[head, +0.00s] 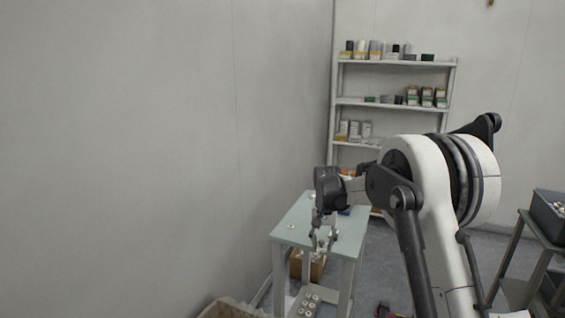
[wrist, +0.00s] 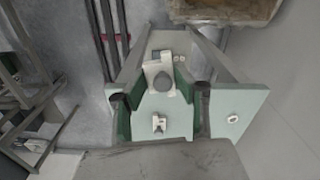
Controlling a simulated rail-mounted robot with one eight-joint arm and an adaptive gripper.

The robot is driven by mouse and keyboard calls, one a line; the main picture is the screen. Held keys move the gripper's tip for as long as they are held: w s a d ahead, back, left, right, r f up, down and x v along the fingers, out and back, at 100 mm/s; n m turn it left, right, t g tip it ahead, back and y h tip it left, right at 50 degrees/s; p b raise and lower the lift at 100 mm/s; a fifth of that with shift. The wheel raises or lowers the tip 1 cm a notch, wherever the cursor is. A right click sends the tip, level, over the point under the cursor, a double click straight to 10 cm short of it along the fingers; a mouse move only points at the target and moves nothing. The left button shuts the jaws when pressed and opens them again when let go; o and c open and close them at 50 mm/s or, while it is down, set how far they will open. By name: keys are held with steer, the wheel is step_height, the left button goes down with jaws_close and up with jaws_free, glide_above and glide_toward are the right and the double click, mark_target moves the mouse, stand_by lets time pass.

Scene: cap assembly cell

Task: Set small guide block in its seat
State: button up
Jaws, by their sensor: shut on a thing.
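My gripper (wrist: 160,95) shows in the wrist view with its green-lined fingers on both sides of a pale block with a grey round part (wrist: 158,70). It is shut on a piece, which looks like this small guide block, though its contact faces are not clear. A small whitish fitting (wrist: 159,123) shows on the pale green table top between the fingers, nearer the palm. In the head view my gripper (head: 321,240) points down over the front part of the table (head: 290,236); the held piece is too small to make out there. The seat cannot be clearly identified.
A small white ring (wrist: 232,118) lies on the table at the right of the wrist view. A cardboard box (head: 310,266) and a tray of round parts (head: 308,302) are below the table. A stocked shelf (head: 394,102) stands behind. A grey bin (head: 548,213) is at right.

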steer(key=s+d+f+n, duration=0.1)
steer(key=s+d+f, duration=0.1)
steer(key=s, duration=0.5)
steer(key=s+d+f+n, duration=0.1)
steer(key=s+f, duration=0.3)
steer(key=s, duration=0.4)
steer(key=s+d+f, duration=0.3)
steer(key=s, duration=0.5)
steer(key=shift+d+f+n, duration=0.3)
steer(key=shift+d+n, duration=0.05)
steer(key=shift+n, duration=0.05)
